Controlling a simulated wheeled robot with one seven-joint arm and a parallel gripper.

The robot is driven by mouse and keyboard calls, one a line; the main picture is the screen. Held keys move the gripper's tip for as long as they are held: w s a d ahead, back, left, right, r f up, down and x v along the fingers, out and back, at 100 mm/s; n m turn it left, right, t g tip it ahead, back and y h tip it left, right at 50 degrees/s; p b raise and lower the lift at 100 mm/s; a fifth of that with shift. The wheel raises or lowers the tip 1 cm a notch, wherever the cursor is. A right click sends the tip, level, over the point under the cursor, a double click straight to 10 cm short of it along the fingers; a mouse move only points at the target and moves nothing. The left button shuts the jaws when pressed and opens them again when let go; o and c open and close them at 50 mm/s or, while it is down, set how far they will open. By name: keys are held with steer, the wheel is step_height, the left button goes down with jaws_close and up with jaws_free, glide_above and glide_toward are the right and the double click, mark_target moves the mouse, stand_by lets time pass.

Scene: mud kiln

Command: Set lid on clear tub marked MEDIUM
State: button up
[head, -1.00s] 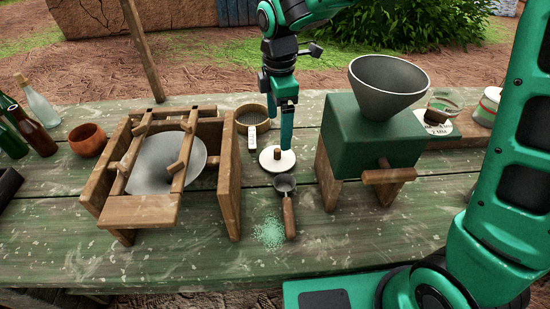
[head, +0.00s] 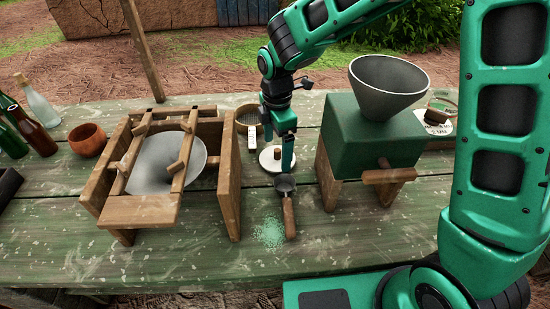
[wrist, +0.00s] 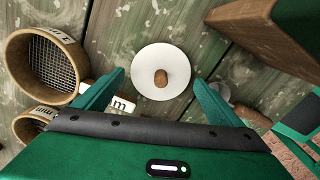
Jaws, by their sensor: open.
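A round white lid with a brown wooden knob (head: 265,161) lies flat on the table, left of the green hopper box. In the wrist view, the lid (wrist: 175,62) is centred just beyond and between my fingertips. My gripper (head: 288,168) is open and points down at the lid's right side in the head view. In the wrist view, my gripper (wrist: 159,78) has its two fingers apart with nothing held. No tub marked MEDIUM can be read. A container with a white label (head: 437,121) stands at the right, its label too small to read surely.
A small scoop (head: 289,215) lies beside green granules (head: 269,232) in front of the lid. A wooden frame (head: 229,190) stands left, the green hopper box (head: 370,138) right. Round sieves (wrist: 42,62) sit behind and left. Bottles (head: 30,130) and a bowl (head: 87,140) stand far left.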

steer(key=shift+f, duration=0.95)
steer(key=c, duration=0.9)
